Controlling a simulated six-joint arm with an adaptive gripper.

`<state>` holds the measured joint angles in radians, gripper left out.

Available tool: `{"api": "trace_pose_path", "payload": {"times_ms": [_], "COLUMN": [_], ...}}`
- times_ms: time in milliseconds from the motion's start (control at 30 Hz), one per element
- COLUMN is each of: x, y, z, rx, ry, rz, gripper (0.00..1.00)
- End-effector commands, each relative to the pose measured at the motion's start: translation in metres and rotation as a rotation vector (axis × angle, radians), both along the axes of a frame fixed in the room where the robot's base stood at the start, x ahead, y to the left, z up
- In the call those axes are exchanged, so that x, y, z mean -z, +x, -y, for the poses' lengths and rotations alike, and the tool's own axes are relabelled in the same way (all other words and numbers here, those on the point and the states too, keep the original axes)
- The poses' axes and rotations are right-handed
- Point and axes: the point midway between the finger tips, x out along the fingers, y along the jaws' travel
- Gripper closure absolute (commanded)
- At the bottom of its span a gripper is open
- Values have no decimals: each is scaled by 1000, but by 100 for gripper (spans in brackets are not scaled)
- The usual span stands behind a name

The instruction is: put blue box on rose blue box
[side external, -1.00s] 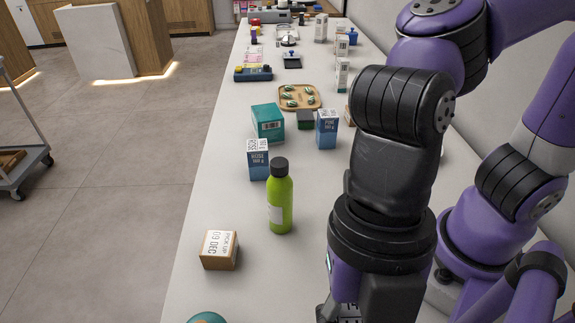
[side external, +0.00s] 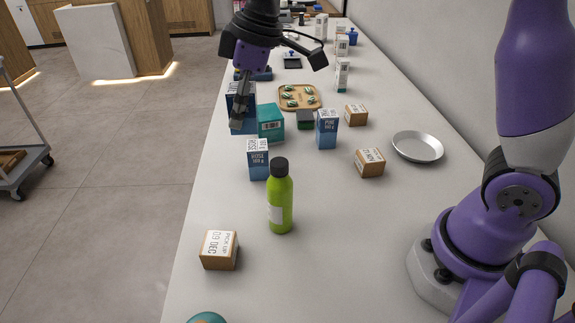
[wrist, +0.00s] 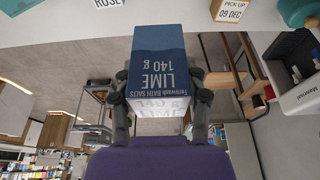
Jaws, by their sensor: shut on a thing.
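My gripper (side external: 240,105) is shut on a blue box (side external: 250,95). In the wrist view the blue box (wrist: 158,62) lies between both fingers and its label reads LIME 140 g. The rose blue box (side external: 258,160), with a white upper part reading ROSE, stands upright on the counter. In the side view my gripper and the held box appear above and behind it, apart from it. A ROSE label (wrist: 110,3) shows at the top edge of the wrist view. The fingers hide part of the held box.
A teal box (side external: 271,122) and a blue PINE box (side external: 327,128) stand close by. A green bottle (side external: 280,197) stands in front of the rose box. Brown boxes (side external: 219,250) (side external: 370,163) and a metal dish (side external: 418,147) lie on the counter (side external: 330,255). The counter's front middle is clear.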

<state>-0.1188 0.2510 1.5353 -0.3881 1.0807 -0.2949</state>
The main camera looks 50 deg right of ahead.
Motion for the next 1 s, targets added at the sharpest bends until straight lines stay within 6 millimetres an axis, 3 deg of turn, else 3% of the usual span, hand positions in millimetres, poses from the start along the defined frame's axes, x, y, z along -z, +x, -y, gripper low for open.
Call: {"api": "trace_pose_path", "payload": {"times_ms": [100, 300, 433, 700, 1000], "x": [20, 40, 47, 83, 85], "y": [19, 40, 44, 43, 43], "z": [27, 54, 59, 59, 59], "rx": [4, -1, -3, -6, -6], "ry": [0, 0, 0, -1, -1], "rz": [-4, -1, 0, -1, 1], "gripper": [96, 96, 96, 96, 96]}}
